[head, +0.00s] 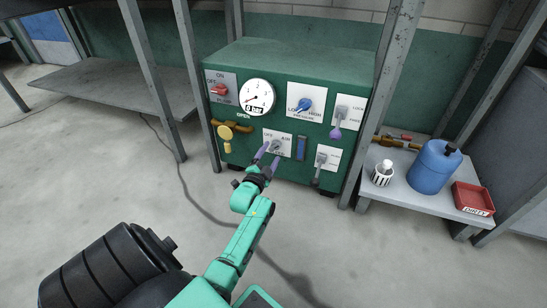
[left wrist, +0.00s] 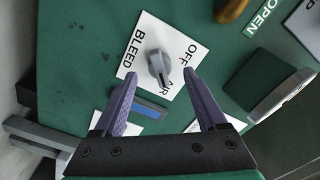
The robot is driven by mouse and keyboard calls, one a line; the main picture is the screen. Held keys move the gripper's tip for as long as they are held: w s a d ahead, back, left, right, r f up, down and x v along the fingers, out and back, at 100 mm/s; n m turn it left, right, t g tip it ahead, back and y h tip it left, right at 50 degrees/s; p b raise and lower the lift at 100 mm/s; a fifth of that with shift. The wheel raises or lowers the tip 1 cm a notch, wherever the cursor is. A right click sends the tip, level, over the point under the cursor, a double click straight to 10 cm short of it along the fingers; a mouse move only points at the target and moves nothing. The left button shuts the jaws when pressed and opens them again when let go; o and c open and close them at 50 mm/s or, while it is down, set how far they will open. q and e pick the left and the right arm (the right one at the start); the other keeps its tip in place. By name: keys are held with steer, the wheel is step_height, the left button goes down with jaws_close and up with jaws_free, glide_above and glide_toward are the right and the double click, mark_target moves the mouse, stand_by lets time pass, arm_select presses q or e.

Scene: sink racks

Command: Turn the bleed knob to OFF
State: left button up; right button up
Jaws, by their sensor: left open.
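The bleed knob (head: 275,146) is a grey knob on a white plate low on the green panel. In the left wrist view the knob (left wrist: 159,66) sits on its plate (left wrist: 146,34), marked BLEED, OFF and AIR. Its grip ridge runs nearly along the picture's upright, leaning slightly; I cannot tell which end is the pointer. My left gripper (head: 270,154) is open in front of the plate. In the left wrist view its purple fingers (left wrist: 160,84) stand on either side of the knob's lower end, with gaps; contact is not visible. My right gripper is out of view.
A red knob (head: 219,90), gauge (head: 257,97), blue knob (head: 305,105) and purple lever (head: 337,130) are nearby. A yellow valve (head: 225,133) is left; a grey lever (head: 319,166) is right. A shelf (head: 401,184) holds a blue jug (head: 434,168) and red tray (head: 472,199).

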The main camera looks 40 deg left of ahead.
mark_target(274, 149)
arm_select(q)
steer(key=b+x, duration=0.1)
steer(key=x, duration=0.1)
steer(key=shift+w+a+f, duration=0.15)
steer(key=shift+w+f, duration=0.05)
steer(key=shift+w, duration=0.2)
steer(key=shift+w+a+r, duration=0.1)
steer(key=shift+w+r, duration=0.05)
steer(key=shift+w, duration=0.1)
jaws_close()
